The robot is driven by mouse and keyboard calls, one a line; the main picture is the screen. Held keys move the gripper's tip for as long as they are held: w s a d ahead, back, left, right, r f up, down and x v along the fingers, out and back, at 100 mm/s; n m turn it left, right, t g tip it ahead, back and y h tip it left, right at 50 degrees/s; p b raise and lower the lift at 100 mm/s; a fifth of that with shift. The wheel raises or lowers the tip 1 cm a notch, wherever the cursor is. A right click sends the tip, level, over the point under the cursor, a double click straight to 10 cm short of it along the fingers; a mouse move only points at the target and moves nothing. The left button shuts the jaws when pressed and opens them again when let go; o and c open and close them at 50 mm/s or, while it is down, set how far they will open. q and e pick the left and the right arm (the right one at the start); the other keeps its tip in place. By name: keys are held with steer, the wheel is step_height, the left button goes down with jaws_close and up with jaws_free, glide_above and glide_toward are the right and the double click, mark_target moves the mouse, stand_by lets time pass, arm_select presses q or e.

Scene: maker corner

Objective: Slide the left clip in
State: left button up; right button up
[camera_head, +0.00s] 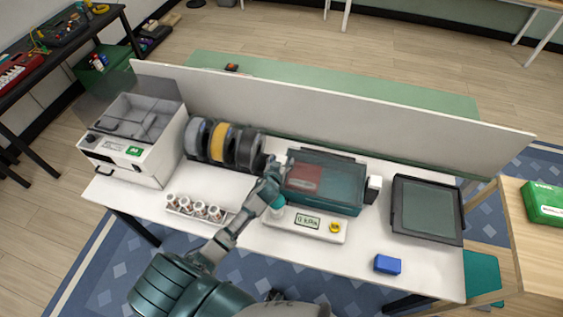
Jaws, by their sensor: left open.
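A teal box with a dark, see-through lid (345,185) stands on the white table, with something reddish inside it. A white clip (374,187) sticks out at the box's right end. My left gripper (276,164) is open at the box's left end. The gripper and wrist cover that end, so I cannot clearly make out the left clip or whether the fingers touch it. In front of the box is a white unit (330,229) with a display reading 0 kPa and a yellow knob (334,228). My right gripper is out of view.
Left of the gripper stand several spools (222,143) and a white machine (140,135). A rack of small jars (197,208) lies at the front. A dark framed panel (428,208) and a blue block (387,264) lie to the right. A pale partition (330,110) runs behind.

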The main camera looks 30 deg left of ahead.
mark_target(282, 161)
arm_select(q)
step_height(282, 161, up, 9)
steer(key=shift+w+f, duration=0.1)
stand_by(0.7)
